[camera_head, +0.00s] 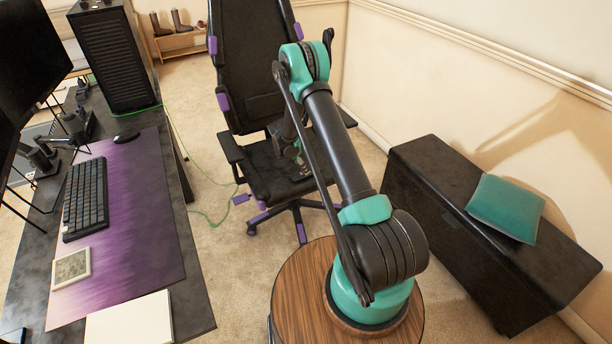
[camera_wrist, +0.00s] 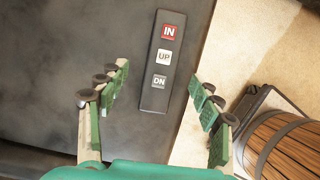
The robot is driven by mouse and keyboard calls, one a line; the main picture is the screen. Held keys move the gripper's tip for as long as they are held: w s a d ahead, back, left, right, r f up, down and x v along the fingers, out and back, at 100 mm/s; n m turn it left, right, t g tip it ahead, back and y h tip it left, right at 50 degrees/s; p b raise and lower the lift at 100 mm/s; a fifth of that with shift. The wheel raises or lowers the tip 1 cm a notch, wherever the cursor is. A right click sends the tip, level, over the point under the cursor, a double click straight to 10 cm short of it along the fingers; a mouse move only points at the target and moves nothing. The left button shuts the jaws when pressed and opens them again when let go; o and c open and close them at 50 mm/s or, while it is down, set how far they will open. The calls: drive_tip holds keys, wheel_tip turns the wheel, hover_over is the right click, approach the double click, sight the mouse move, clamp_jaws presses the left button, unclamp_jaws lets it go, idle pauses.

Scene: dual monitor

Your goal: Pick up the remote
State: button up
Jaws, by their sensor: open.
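The remote (camera_wrist: 163,62) is a slim dark bar with a red "IN" button, a white "UP" button and a grey "DN" button. In the wrist view it lies on a dark flat surface (camera_wrist: 70,50), close to that surface's edge. My gripper (camera_wrist: 159,77) is open, with green-padded fingers to the left and right of the remote's lower part. Nothing is between the fingers in their grasp, and I cannot tell their height above the remote. In the head view I cannot make out the remote, and my arm largely hides the gripper near the chair.
Pale floor and a banded wooden barrel-like thing (camera_wrist: 285,145) are right of the surface in the wrist view. The head view shows a desk (camera_head: 190,285) with a keyboard (camera_head: 86,199), a gaming chair (camera_head: 250,75), and a black bench (camera_head: 425,170) with a teal cushion (camera_head: 506,207).

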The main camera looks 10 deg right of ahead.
drive_tip(key=x, duration=0.4)
drive_tip(key=shift+s+d+f, duration=0.1)
drive_tip(key=shift+d+f, duration=0.1)
drive_tip(key=shift+f, duration=0.15)
drive_tip(key=c, duration=1.3)
drive_tip(key=shift+c, duration=0.2)
